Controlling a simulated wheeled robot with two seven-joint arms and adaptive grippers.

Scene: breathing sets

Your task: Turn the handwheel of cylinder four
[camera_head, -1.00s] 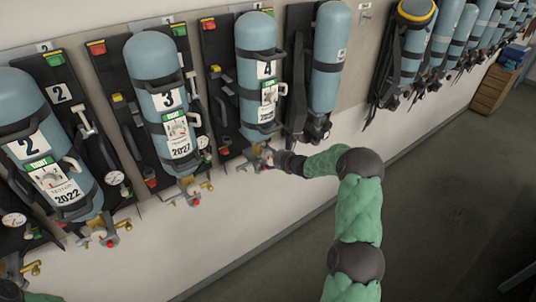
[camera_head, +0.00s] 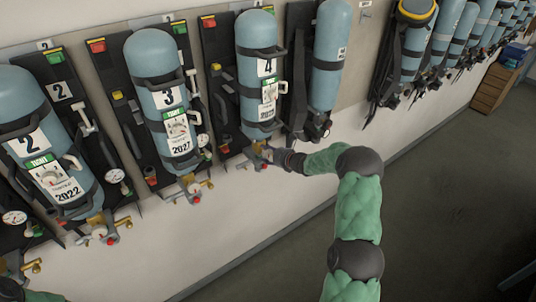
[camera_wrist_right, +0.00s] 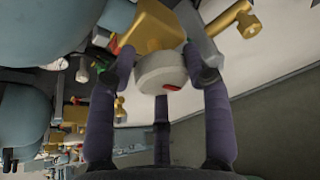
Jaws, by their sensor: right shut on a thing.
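Cylinder four (camera_head: 257,55) is a pale blue bottle with a "4" label, strapped upright to a dark backplate on the wall. Its brass valve (camera_head: 257,148) is at the bottom end. My right gripper (camera_head: 266,154) is at this valve, and its fingers hide most of the handwheel in the head view. In the right wrist view the handwheel (camera_wrist_right: 155,72) is a pale grey round knob with a red mark, in front of a brass valve body (camera_wrist_right: 150,27). My right gripper (camera_wrist_right: 166,66) is shut around the knob, fingers on both sides. My left gripper is out of view.
Cylinder three (camera_head: 152,55) and cylinder two (camera_head: 20,95) hang to the left with their own valves. An unnumbered-looking cylinder (camera_head: 328,60) hangs close on the right. More sets line the wall beyond. A wooden cabinet (camera_head: 492,90) stands far right; the floor (camera_head: 440,180) is clear.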

